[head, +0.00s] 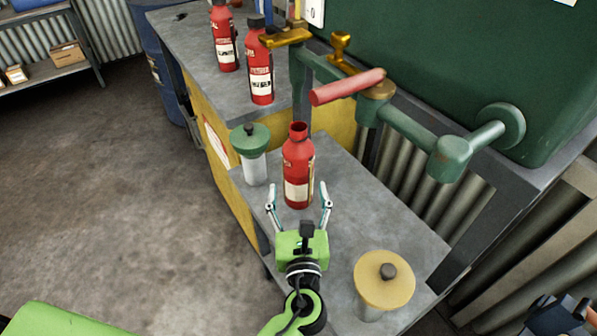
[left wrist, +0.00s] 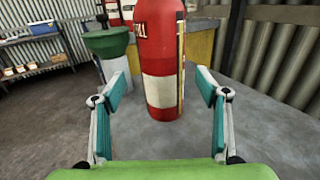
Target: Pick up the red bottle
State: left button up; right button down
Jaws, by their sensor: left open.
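The red bottle (head: 298,165) stands upright on the small grey table, with an open top and a white label. In the left wrist view the red bottle (left wrist: 160,60) fills the upper middle, its top cut off by the frame. My left gripper (head: 298,188) is open, with one finger to each side of the bottle's front. In the left wrist view its fingertips (left wrist: 162,87) are spread wide, with the bottle centred in the gap and just beyond them, apart from both fingers.
A green-lidded jar (head: 252,150) stands close left of the bottle. A yellow-lidded container (head: 384,282) stands at the front right of the table. Behind are two more red bottles (head: 260,72) (head: 224,38) on the higher bench, and a green crank with a red handle (head: 347,87).

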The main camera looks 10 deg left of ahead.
aim_at(299, 171)
pick_arm(q)
jog(key=x, duration=0.4)
jog(key=b+x, duration=0.1)
jog(key=x, duration=0.1)
jog(key=shift+w+d, duration=0.2)
jog(key=shift+w, duration=0.15)
jog(key=c, duration=1.7)
jog(key=shift+r, duration=0.15)
jog(key=shift+c, duration=1)
jog(key=shift+r, duration=0.1)
